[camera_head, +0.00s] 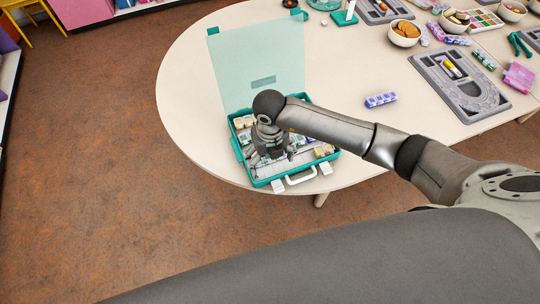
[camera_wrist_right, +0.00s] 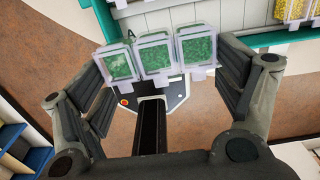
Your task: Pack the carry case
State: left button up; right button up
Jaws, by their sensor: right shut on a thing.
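The teal carry case (camera_head: 334,156) stands open at the table's near edge, its pale translucent lid (camera_head: 255,60) raised at the back and its white handle (camera_head: 300,177) in front. Small bead boxes with yellow lie in its left (camera_head: 243,122) and right (camera_head: 323,150) parts. My right gripper (camera_head: 270,157) is over the case, pointing down. In the right wrist view, this gripper (camera_wrist_right: 160,62) is shut on a row of clear boxes with green beads (camera_wrist_right: 154,56), beside the case's pale interior. Whether the row touches the case floor I cannot tell. My left gripper is not in view.
A blue-purple bead box row (camera_head: 380,100) lies on the table (camera_head: 200,90) right of the case. Grey trays (camera_head: 480,102), bowls (camera_head: 404,33), a pink box (camera_head: 519,76) and green pliers (camera_head: 520,45) are farther right. The table left of the case is clear.

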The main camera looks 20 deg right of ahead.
jog(key=shift+f+b, duration=1.55)
jog(key=shift+f, duration=0.7)
jog(key=o, duration=0.9)
jog(key=shift+c, duration=0.2)
jog(key=shift+r, duration=0.15)
jog(key=shift+r+p, duration=2.9)
jog(key=shift+r, duration=0.8)
